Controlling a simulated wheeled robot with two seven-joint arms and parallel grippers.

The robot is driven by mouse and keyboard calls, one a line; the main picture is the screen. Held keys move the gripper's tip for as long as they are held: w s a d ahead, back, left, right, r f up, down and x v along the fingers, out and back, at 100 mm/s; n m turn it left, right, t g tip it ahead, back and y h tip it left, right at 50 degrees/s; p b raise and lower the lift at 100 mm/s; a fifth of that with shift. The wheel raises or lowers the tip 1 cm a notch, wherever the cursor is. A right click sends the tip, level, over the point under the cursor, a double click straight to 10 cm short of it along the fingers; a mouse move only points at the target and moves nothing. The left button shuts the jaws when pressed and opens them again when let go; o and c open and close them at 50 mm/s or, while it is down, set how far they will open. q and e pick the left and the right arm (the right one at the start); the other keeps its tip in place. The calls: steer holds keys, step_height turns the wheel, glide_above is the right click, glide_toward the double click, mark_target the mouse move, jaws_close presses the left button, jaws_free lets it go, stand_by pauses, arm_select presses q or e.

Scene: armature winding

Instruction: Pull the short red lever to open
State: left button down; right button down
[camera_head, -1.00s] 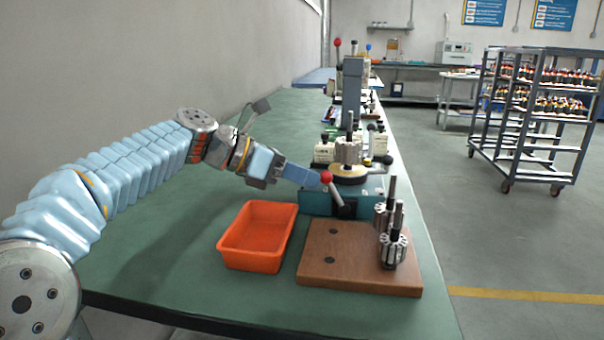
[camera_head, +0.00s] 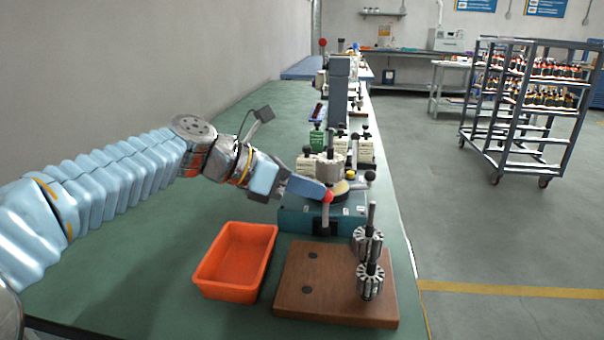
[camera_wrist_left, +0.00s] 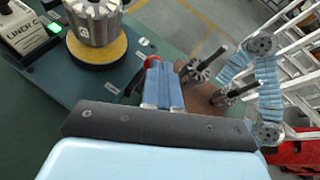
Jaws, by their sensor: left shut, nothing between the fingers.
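The short lever with a red ball knob (camera_head: 327,197) stands at the front of a teal machine base (camera_head: 297,219). Its stem looks nearly upright in the head view. My left gripper (camera_head: 318,191) is shut and empty, with its fingertips at the knob's left side, seemingly touching it. In the left wrist view, the closed fingers (camera_wrist_left: 163,85) point at the red knob (camera_wrist_left: 152,62), which is partly hidden behind them. A metal slotted cylinder (camera_head: 328,171) stands on the machine's round yellowish pad (camera_wrist_left: 95,50).
An orange bin (camera_head: 204,275) and a brown wooden block (camera_head: 300,300) holding two slotted metal armatures (camera_head: 370,281) sit in front of the machine. Several small labelled boxes (camera_head: 304,164) stand behind it. Green tabletop (camera_head: 150,270) is clear around the bin.

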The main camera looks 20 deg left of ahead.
arm_select(q)
steer(key=shift+w+d+r+m+g+y+p, duration=0.15)
steer(key=shift+d+y, duration=0.3)
steer(key=shift+d, duration=0.45)
steer(key=shift+w+d+f+m+g+y+p, duration=0.1)
steer(key=shift+w+d+g+y, duration=0.25)
steer(key=shift+d, duration=0.55)
steer(key=shift+w+d+r+m+y+p, duration=0.15)
steer(key=shift+d+y, duration=0.35)
steer(key=shift+d, duration=0.4)
steer(key=shift+f, duration=0.1)
steer(key=s+a+r, duration=0.2)
steer(key=s+r, duration=0.4)
steer(key=r, duration=0.5)
steer(key=shift+r, duration=0.4)
